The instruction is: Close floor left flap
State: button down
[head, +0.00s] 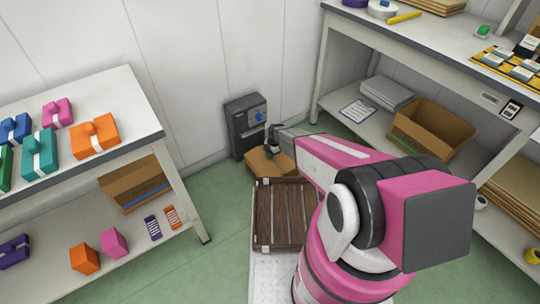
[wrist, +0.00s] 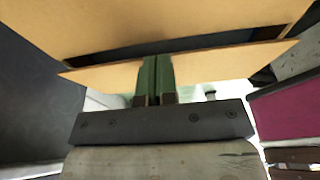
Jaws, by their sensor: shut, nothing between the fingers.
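The floor box (head: 262,164) is a brown cardboard carton on the green floor, partly hidden behind my arm and the slatted brown surface. In the wrist view its cardboard top (wrist: 170,22) fills the upper part. A long flap (wrist: 225,63) lies across the near side, with a dark gap between it and the rest of the top. My gripper (head: 273,150) is at the box's top. Its green fingers (wrist: 156,62) are together and empty, overlapping the flap's middle in the picture. I cannot tell whether they touch it. Which flap is the left one is unclear.
A dark grey cabinet (head: 246,125) stands against the wall just behind the box. A shelf table with coloured parcels (head: 150,125) is at left. A workbench (head: 420,45) with an open carton (head: 432,128) below is at right.

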jog(key=shift+w+d+f, duration=0.1)
jog(key=shift+d+f, duration=0.1)
jog(key=shift+f, duration=0.3)
jog(key=shift+r, duration=0.15)
